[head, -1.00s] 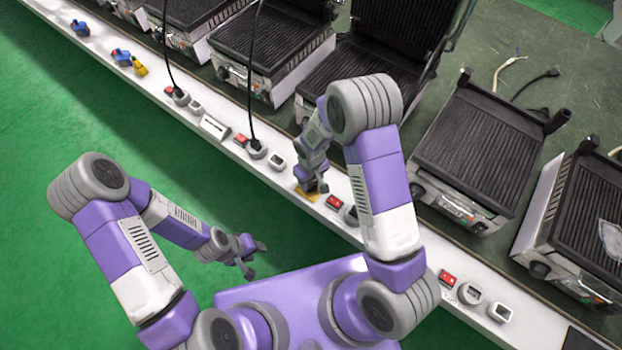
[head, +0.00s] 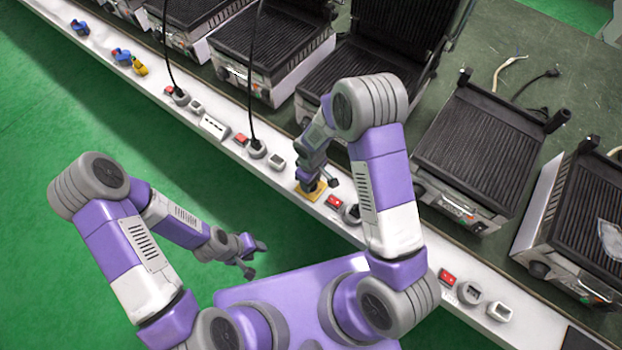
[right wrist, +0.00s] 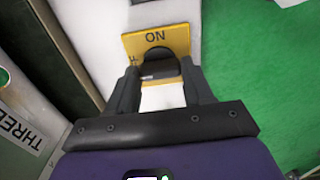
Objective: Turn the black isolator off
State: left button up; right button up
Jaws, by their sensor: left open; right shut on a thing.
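The black isolator's dark knob (right wrist: 158,70) sits on a yellow plate (right wrist: 157,40) marked ON in the right wrist view. The yellow plate (head: 310,194) also shows on the white rail in the head view, partly covered by my right gripper (head: 319,184). In the right wrist view my right gripper (right wrist: 160,76) has one finger on each side of the knob and is shut on it. The knob's exact angle is hard to read between the fingers. My left gripper (head: 254,258) is open and empty, over the green floor left of the rail.
The white rail (head: 215,128) carries several sockets and red switches (head: 334,201), close to my right gripper. Black ribbed grills (head: 480,148) stand on the bench behind it. Two dark cables hang to the rail. The green floor (head: 90,240) is open.

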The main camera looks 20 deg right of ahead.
jog(key=o, duration=1)
jog(key=shift+o, duration=0.2)
notch_tip(320, 180, up, 8)
jog(key=shift+f+p, duration=0.2)
jog(key=shift+p, duration=1.05)
jog(key=shift+s+f, duration=0.1)
